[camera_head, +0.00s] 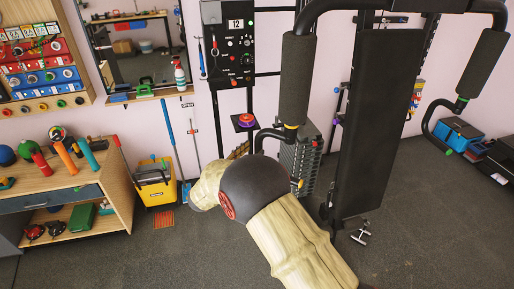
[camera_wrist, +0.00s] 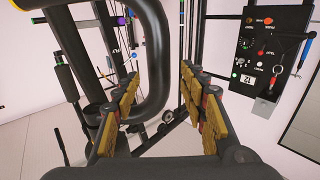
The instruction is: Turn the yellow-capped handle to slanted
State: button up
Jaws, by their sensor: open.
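In the head view the yellow-capped handle (camera_head: 258,138) is a bent black tube on the left side of the gym machine, with yellow at its ends. My arm hides part of it. In the wrist view its thick black curve (camera_wrist: 158,95) runs down between the two fingers of my gripper (camera_wrist: 160,82). A yellow end (camera_wrist: 22,4) shows at the top left corner. The gripper is open, with gaps visible between the tube and both fingers. In the head view my gripper is mostly hidden behind my wrist.
A foam-covered bar (camera_head: 294,80) hangs just above the handle, and a weight stack (camera_head: 300,160) stands beside it. The machine's black backrest (camera_head: 375,120) is to the right. A control panel (camera_head: 236,45) is on the wall. The floor (camera_head: 215,250) at the front left is clear.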

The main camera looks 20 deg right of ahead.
jog(key=v, duration=0.7)
jog(key=shift+s, duration=0.2)
jog(key=shift+a, duration=0.1)
